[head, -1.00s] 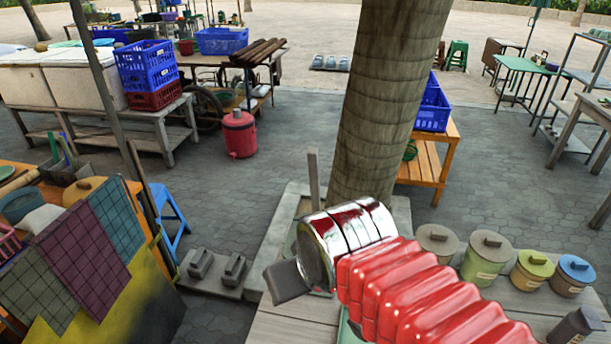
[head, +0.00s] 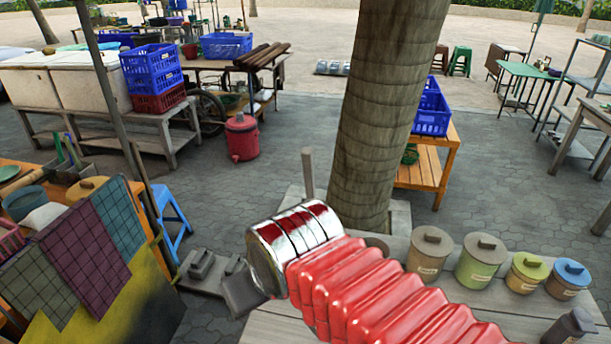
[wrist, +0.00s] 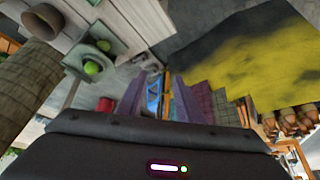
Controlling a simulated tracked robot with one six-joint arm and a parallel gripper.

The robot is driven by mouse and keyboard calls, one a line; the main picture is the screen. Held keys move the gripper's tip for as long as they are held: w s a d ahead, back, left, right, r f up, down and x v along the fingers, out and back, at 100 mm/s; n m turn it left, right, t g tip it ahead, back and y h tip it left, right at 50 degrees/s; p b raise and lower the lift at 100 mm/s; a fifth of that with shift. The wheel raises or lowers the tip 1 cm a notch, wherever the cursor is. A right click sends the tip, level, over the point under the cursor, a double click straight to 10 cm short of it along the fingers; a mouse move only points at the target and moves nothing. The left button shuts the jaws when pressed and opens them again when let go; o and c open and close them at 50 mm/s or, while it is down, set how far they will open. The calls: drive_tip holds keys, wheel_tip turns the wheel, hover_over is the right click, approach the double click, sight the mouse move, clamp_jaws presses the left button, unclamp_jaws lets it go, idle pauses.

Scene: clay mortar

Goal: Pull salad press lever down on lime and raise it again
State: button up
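Two green limes show in the wrist view: one lime (wrist: 93,68) in a pale green holder and another lime (wrist: 104,46) in a cup-like part beside it. I cannot tell clearly which parts belong to the press. An upright grey-brown bar (head: 308,175) in the head view, behind my arm, may be its lever; the rest there is hidden by my arm. My gripper (head: 243,294) is left of the bar and apart from it. In the wrist view my gripper (wrist: 160,88) has a gap between its fingers and holds nothing.
Several lidded pots (head: 482,258) stand on the grey plank table (head: 400,300) at the right. A thick tree trunk (head: 382,120) rises behind my arm. Leaning tile boards (head: 85,255) are at the left. Paved floor (head: 225,205) is open between.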

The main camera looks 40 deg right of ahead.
drive_tip(key=shift+w+d+r, duration=0.15)
drive_tip(key=shift+w+r, duration=0.05)
drive_tip(key=shift+r, duration=0.15)
wheel_tip(320, 180, up, 17)
drive_tip(key=m+g, duration=0.6)
drive_tip(key=m, duration=0.4)
hover_over(307, 175)
drive_tip(key=shift+d+f, duration=0.1)
drive_tip(key=shift+f, duration=0.05)
wheel_tip(307, 175, down, 14)
drive_tip(key=shift+r, duration=0.1)
drive_tip(key=shift+c, duration=0.5)
clamp_jaws()
